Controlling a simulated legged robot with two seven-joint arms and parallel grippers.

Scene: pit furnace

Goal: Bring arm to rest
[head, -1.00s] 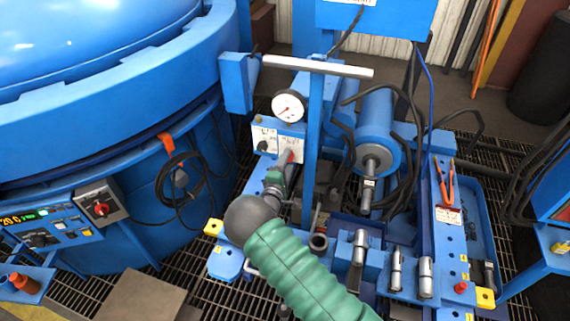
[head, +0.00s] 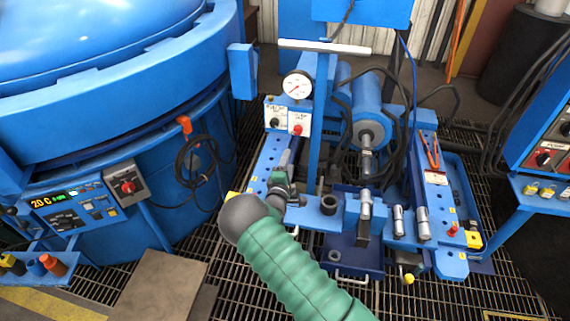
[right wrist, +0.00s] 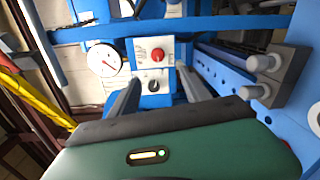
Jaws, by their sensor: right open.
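My right arm, in a green ribbed sleeve, comes in from the bottom of the head view. Its right gripper (head: 288,160) is small there and points up toward the panel with a black knob and a red knob (head: 298,130). In the right wrist view the two grey fingers of this gripper (right wrist: 160,88) stand apart with nothing between them. Beyond them are the red knob (right wrist: 157,54) and the black knob (right wrist: 155,86) on the panel, apart from the fingers. My left gripper is not in view.
A white gauge (head: 297,86) sits above the panel. A blue post with a white crossbar (head: 325,47) rises beside it. The big blue furnace (head: 90,110) is at left, with a control box showing 20 C (head: 72,205). Grating (head: 230,285) lies open below.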

